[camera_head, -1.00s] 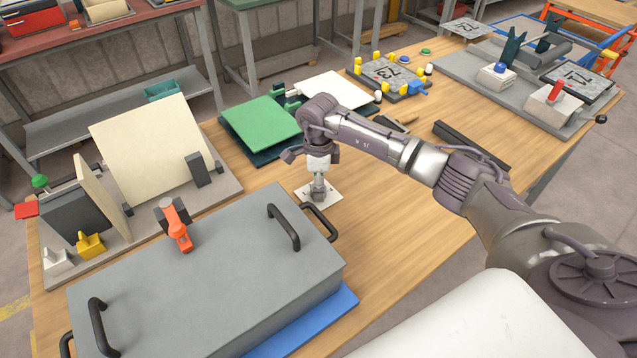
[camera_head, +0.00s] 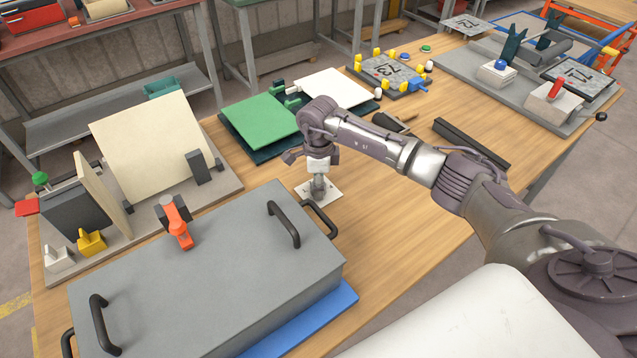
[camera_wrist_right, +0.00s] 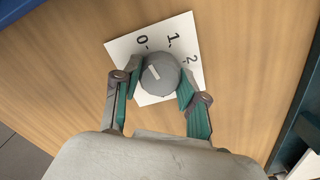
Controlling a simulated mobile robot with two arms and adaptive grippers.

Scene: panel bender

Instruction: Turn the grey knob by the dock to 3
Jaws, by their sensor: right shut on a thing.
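The grey knob (camera_wrist_right: 168,82) sits on a white dial plate (camera_wrist_right: 186,38), which lies on the wooden table. The numerals 0, 1 and 2 show on the plate; a 3 does not show in this view. A pale mark on the knob's top lies on the side of the 0; its exact reading is hard to tell. My right gripper (camera_wrist_right: 159,88) has its green-padded fingers shut on the knob from both sides. In the head view the right gripper (camera_head: 318,184) points down over the plate (camera_head: 329,196). My left gripper is out of view.
A big grey box with black handles (camera_head: 210,270) stands close to the left of the plate, on a blue sheet (camera_head: 310,318). A green panel (camera_head: 258,121) and a white panel (camera_head: 335,88) lie behind. Bare table (camera_head: 400,215) is to the right.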

